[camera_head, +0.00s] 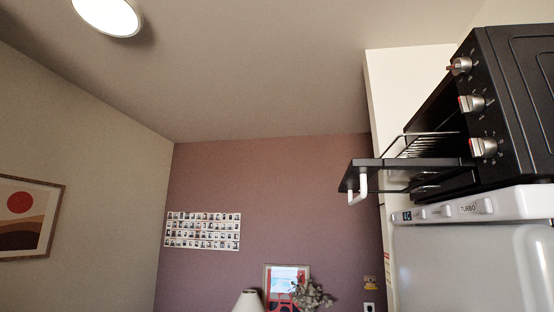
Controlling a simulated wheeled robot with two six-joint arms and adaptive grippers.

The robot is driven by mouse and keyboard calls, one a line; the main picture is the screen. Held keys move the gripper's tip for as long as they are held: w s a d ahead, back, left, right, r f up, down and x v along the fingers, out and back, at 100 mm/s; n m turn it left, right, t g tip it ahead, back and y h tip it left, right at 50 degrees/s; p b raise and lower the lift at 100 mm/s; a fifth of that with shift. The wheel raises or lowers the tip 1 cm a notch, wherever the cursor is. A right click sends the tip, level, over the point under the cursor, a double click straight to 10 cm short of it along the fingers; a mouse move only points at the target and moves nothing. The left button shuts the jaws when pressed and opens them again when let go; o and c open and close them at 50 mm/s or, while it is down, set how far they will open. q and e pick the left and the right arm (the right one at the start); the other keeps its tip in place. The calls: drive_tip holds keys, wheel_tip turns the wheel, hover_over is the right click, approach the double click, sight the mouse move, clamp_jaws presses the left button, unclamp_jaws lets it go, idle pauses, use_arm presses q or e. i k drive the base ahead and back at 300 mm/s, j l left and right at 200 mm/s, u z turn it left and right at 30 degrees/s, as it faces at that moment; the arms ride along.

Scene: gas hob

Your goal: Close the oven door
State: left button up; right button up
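A black toaster oven (515,110) stands at the right, on top of a white appliance. Its door (375,172) is folded down and sticks out to the left, roughly level, with a white handle (363,187) at its outer edge. Wire rack bars (432,141) show in the opening above the door. Several silver knobs (472,103) sit on the oven's front panel. Neither of my grippers appears in the view.
The white appliance (460,255) marked TURBO stands under the oven. A cream cabinet or wall panel (388,85) rises behind it. A lamp (248,301), a plant (312,293) and a picture are low at the back. The space left of the door looks clear.

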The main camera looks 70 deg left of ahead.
sight(362, 175)
drive_tip(key=u, duration=1.4)
